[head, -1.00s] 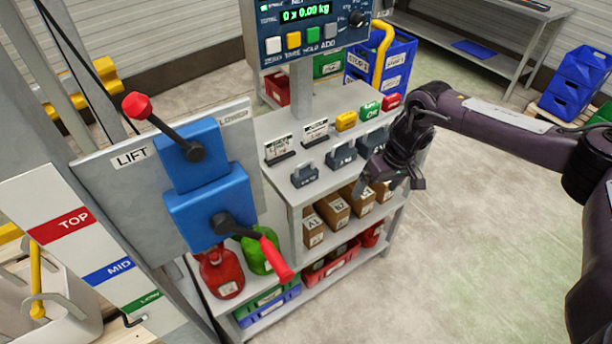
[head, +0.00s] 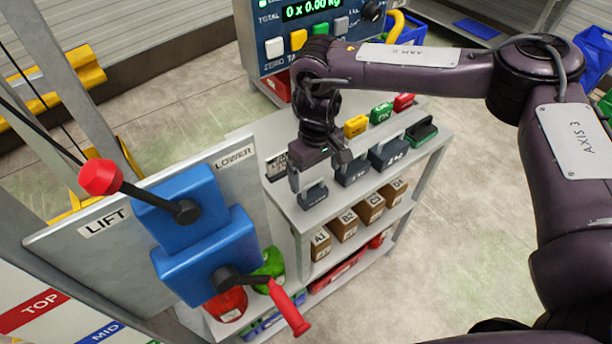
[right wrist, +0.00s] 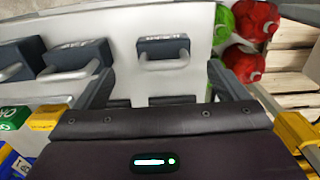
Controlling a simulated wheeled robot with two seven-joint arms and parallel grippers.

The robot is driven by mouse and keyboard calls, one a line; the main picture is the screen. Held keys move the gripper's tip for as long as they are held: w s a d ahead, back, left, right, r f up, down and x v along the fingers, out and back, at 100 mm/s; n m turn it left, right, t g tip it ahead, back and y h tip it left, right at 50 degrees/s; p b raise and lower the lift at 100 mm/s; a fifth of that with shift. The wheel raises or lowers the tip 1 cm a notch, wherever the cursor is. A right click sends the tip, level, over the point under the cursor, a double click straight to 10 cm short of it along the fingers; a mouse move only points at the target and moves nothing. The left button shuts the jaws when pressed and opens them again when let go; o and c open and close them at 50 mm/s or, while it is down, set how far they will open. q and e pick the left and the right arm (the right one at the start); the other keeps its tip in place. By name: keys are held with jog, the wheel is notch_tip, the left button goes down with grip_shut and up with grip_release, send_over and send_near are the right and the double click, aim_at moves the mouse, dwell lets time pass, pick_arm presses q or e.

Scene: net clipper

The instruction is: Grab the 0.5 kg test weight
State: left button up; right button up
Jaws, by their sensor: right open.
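Several dark grey test weights with handles stand in a row on the top shelf of the cart. The smallest, at the left end, is the 0.5 kg test weight (head: 313,195), judging by its size; I cannot read its label. My right gripper (head: 319,172) is open and points down just above this weight. In the right wrist view, the small weight (right wrist: 163,52) with its light handle lies ahead of and between the spread fingers of the gripper (right wrist: 160,78), with nothing held. My left gripper is not in view.
Larger weights (head: 388,155) stand close to the right. Yellow (head: 356,126) and green (head: 381,113) blocks sit behind. A blue lift box with red-knobbed levers (head: 205,255) stands front left. The scale display (head: 310,30) rises behind. Boxes (head: 345,225) fill the shelf below.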

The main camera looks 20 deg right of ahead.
aim_at(314, 183)
jog(key=shift+w+a+f, duration=0.1)
jog(key=shift+w+f, duration=0.1)
jog(key=shift+w, duration=0.05)
jog(key=shift+f, duration=0.35)
jog(key=f+p, duration=0.1)
jog(key=f, duration=0.1)
jog(key=s+f+p, duration=0.1)
jog(key=shift+a+f+p, duration=0.15)
jog(key=shift+f+p, duration=0.2)
jog(key=shift+p, duration=0.05)
jog(key=shift+w+f, duration=0.2)
jog(key=shift+f, duration=1.2)
jog(key=c, duration=1.4)
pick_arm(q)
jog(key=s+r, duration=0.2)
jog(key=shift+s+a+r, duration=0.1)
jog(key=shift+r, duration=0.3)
pick_arm(e)
jog(key=shift+r, duration=0.1)
